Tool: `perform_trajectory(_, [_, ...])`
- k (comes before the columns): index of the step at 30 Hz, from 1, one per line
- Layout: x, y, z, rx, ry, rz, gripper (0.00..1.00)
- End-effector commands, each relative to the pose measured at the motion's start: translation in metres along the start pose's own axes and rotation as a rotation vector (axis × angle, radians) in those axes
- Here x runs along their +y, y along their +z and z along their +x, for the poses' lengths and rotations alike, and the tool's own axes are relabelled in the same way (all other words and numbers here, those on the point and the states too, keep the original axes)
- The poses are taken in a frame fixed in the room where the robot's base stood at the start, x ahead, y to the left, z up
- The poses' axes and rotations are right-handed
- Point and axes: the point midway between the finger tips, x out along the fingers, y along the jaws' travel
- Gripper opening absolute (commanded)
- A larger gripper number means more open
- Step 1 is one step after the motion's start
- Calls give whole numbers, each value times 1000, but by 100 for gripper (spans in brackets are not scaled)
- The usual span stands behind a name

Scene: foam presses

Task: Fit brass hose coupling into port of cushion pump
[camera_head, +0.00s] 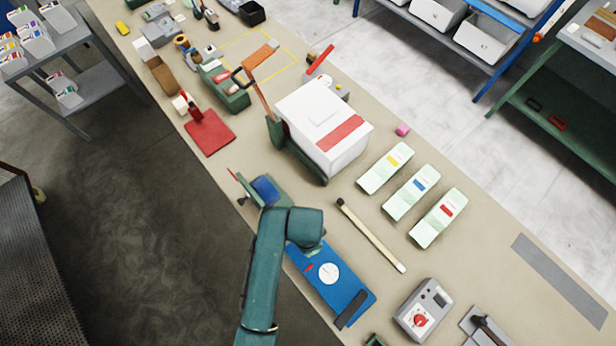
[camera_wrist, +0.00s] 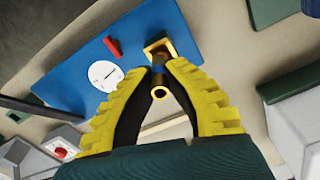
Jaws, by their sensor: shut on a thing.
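The cushion pump, a blue flat body (camera_head: 349,294) with a white round dial and a small red part, lies near the table's front edge in the head view. It fills the upper middle of the wrist view (camera_wrist: 75,75). Its port (camera_wrist: 160,48), a square brass-coloured opening, shows just beyond my fingertips. My gripper (camera_wrist: 158,74) has yellow ribbed fingers shut on the brass hose coupling (camera_wrist: 159,92), a small tube with a ring-shaped end facing the camera. The coupling lines up closely with the port in the picture; I cannot tell whether they touch. In the head view my arm hides the fingers, coupling and port.
A wooden stick (camera_head: 371,236) lies right of the pump. A white box (camera_head: 322,112) on a green press stands behind. Several pale green packs (camera_head: 411,192) lie further right. A grey control box (camera_head: 421,310) with a red knob stands at the front right.

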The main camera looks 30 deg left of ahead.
Motion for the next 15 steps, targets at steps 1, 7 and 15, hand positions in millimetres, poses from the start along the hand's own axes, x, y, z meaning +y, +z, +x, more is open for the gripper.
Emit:
perform_trajectory(1, [1, 0, 8, -2, 2, 0, 0])
perform_trajectory(7, [0, 0, 38, -1, 1, -1, 0])
perform_trajectory(15, [1, 0, 39, 0, 0, -1, 24])
